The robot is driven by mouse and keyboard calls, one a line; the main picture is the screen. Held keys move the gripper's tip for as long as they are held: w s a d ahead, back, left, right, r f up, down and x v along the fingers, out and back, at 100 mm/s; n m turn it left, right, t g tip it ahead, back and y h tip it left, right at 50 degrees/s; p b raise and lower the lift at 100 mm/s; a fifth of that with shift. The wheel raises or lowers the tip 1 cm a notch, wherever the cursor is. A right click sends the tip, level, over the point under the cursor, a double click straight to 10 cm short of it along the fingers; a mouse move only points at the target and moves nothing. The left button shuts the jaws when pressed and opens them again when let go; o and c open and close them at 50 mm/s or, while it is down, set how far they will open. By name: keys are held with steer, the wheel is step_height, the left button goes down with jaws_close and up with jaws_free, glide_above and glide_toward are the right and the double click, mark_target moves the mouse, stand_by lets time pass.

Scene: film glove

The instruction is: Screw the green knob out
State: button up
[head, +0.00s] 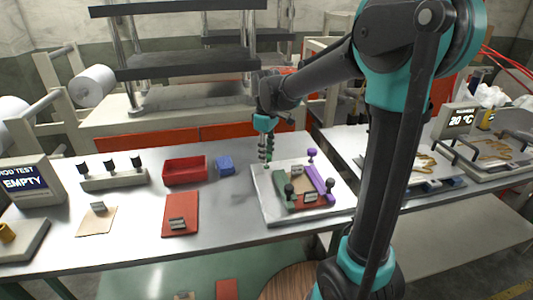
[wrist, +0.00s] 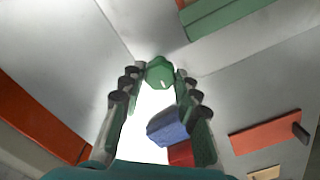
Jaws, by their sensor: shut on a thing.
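The green knob (wrist: 160,72) sits between my fingertips in the wrist view, with a small white mark on its face. My gripper (wrist: 158,80) is shut on it. In the head view my gripper (head: 267,160) points down at the back left corner of the pale plate (head: 264,205), and the knob there is mostly hidden by the fingers. A green bar (head: 279,191) lies on the plate; it also shows in the wrist view (wrist: 225,18). I cannot tell how far the knob is threaded in.
On the plate are a purple bar (head: 318,180), a purple knob (head: 311,153) and dark knobs. Left of it stand a blue block (head: 225,165), a red bin (head: 185,172) and a red mat (head: 180,208).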

steer(key=shift+n, duration=0.4)
steer(key=o, duration=1.2)
step_height(320, 180, up, 12)
